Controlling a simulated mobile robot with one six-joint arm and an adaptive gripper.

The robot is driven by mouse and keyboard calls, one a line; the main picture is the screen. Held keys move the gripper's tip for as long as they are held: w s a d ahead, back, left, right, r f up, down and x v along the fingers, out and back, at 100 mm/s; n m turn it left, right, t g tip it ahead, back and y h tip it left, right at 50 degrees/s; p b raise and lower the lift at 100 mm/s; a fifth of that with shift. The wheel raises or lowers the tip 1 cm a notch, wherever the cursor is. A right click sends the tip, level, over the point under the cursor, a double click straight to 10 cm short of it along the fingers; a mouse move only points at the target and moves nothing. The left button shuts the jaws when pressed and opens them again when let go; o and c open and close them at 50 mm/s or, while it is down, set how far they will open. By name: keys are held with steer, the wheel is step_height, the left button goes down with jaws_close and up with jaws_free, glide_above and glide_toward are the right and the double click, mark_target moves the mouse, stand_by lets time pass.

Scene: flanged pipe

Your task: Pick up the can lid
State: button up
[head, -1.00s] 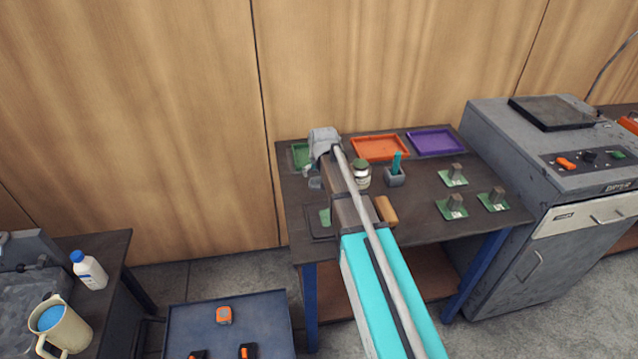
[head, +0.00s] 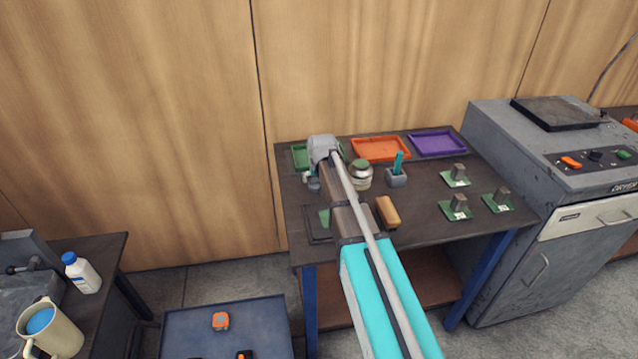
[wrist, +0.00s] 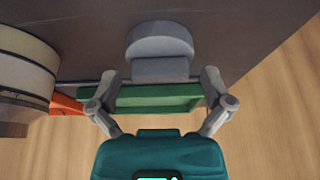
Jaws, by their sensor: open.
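My gripper (wrist: 160,82) is open in the wrist view, its two fingers spread. A grey round piece with a blocky part (wrist: 160,48) shows beyond the fingertips, roughly between them in the picture and apart from both. It may be the can lid, but I cannot tell for sure. In the head view, a small grey piece (head: 314,185) stands by my wrist, left of the can. My fingers are mostly hidden in the head view.
A green tray (wrist: 140,101) lies behind the grey piece. An orange tray (head: 380,149), a purple tray (head: 437,143), a grey holder (head: 396,178), a tan block (head: 388,212) and several green-based parts share the dark table (head: 425,228). The wall is close behind.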

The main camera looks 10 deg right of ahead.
steer(key=shift+c, duration=0.3)
steer(key=c, duration=0.7)
steer(key=shift+r, duration=0.1)
step_height(320, 180, up, 3)
steer(key=p, duration=0.2)
steer(key=shift+f+p, duration=0.2)
steer(key=shift+p, duration=0.2)
steer(key=s+d+r+p, duration=1)
steer(key=shift+w+r, duration=0.1)
steer(key=shift+w, duration=0.05)
stand_by(0.4)
steer(key=w+d+r+p, duration=0.2)
steer(key=w+d, duration=0.2)
steer(key=w, duration=0.4)
steer(key=shift+w+d+r+p, duration=0.2)
steer(key=shift+w+p, duration=0.1)
steer(key=shift+w, duration=0.05)
